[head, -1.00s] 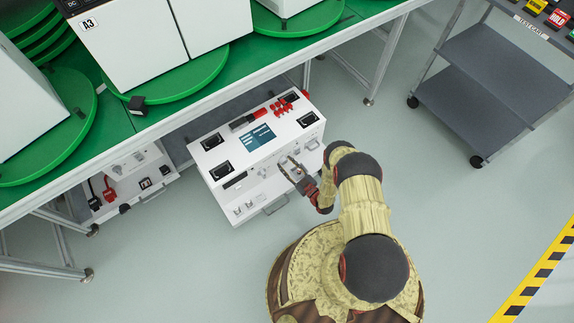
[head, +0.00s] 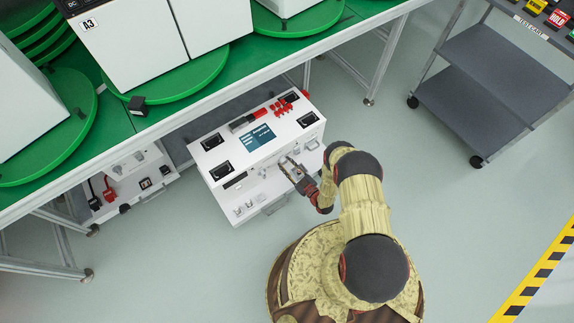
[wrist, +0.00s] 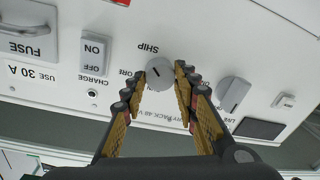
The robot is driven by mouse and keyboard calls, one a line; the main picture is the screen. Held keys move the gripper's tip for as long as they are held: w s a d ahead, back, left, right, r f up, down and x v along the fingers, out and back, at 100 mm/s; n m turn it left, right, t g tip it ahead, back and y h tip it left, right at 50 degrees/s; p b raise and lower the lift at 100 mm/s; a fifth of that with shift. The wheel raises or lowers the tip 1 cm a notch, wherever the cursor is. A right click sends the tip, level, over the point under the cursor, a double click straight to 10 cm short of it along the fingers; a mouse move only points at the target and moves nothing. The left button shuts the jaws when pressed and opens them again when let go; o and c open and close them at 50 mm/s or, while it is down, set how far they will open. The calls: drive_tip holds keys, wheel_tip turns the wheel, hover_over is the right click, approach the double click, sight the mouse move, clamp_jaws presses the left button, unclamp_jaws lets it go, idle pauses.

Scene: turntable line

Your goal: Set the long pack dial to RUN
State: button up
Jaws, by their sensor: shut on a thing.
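The long pack (head: 222,180) is a white box on the floor by the green bench, with a screen and controls. In the wrist view a round grey dial (wrist: 160,76) is on its white face, seen upside down. Its dark mark points up and left, roughly towards the word SHIP. The other labels around it are partly hidden by my fingers, with "ORE" visible at left. My gripper (wrist: 159,84) is shut on this dial, one fingertip on each side. In the head view my gripper (head: 289,166) reaches the pack's front, and the dial is hidden there.
A second grey knob (wrist: 233,93) is just right of my fingers. An ON/OFF switch (wrist: 93,54) and a fuse holder (wrist: 27,32) are at left. The bench (head: 150,118) overhangs behind the pack. A grey cart (head: 480,80) stands at right; floor between is clear.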

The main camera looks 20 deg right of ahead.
drive_tip(key=n, duration=0.6)
drive_tip(key=shift+n, duration=0.3)
drive_tip(key=n+h, duration=0.1)
drive_tip(key=n, duration=0.5)
drive_tip(key=shift+a, duration=0.15)
drive_tip(key=n, duration=0.6)
drive_tip(key=shift+s+a+f+h, duration=0.1)
drive_tip(key=shift+h, duration=0.2)
drive_tip(key=n, duration=0.3)
drive_tip(key=shift+f+n, duration=0.1)
drive_tip(key=shift+n, duration=1.8)
drive_tip(key=o, duration=1.2)
drive_tip(key=shift+c, duration=0.2)
